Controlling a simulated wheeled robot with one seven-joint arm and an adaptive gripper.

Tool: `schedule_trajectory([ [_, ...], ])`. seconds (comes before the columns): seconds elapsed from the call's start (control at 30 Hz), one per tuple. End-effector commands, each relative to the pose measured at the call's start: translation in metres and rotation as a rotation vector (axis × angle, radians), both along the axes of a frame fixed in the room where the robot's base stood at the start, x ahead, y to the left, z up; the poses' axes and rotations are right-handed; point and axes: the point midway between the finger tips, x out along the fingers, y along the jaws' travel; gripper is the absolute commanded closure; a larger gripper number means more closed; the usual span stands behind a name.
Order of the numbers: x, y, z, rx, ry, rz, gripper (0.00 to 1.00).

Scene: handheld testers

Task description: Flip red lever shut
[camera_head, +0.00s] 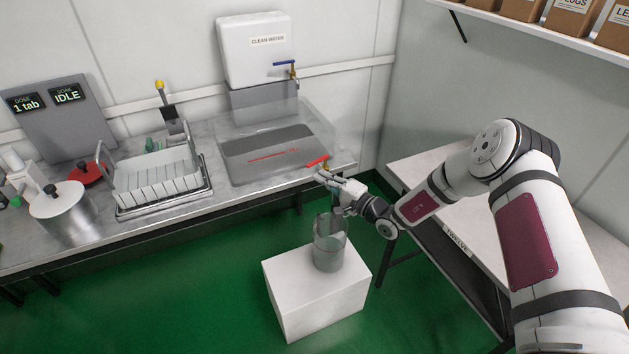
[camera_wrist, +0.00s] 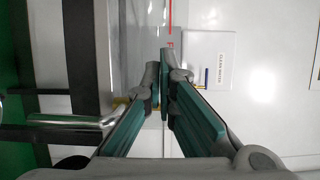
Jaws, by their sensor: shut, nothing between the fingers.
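The red lever (camera_head: 317,162) sits on a small brass valve at the front right corner of the sink in the head view. It slants across the counter's edge. My gripper (camera_head: 318,175) is just below and in front of the lever, very close to it; I cannot tell whether they touch. In the wrist view my gripper's fingertips (camera_wrist: 165,70) are together with nothing between them. A thin red strip (camera_wrist: 170,18) shows beyond the fingertips, but I cannot tell whether it is the lever.
A clear bucket (camera_head: 330,248) stands on a white block (camera_head: 310,300) below my gripper. The sink (camera_head: 265,170) lies behind it, under a clean water tank (camera_head: 252,50) with a blue-handled tap (camera_head: 285,64). A dish rack (camera_head: 155,185) stands left. A side table (camera_head: 410,165) is at right.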

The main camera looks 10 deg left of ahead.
Motion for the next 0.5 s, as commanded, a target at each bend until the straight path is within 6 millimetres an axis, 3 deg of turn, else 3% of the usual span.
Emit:
schedule_trajectory([
  [0.07,0.006,-0.010,-0.001,0.000,-0.001,-0.002,1.00],
  [0.5,-0.059,-0.019,0.000,-0.001,0.005,0.002,1.00],
])
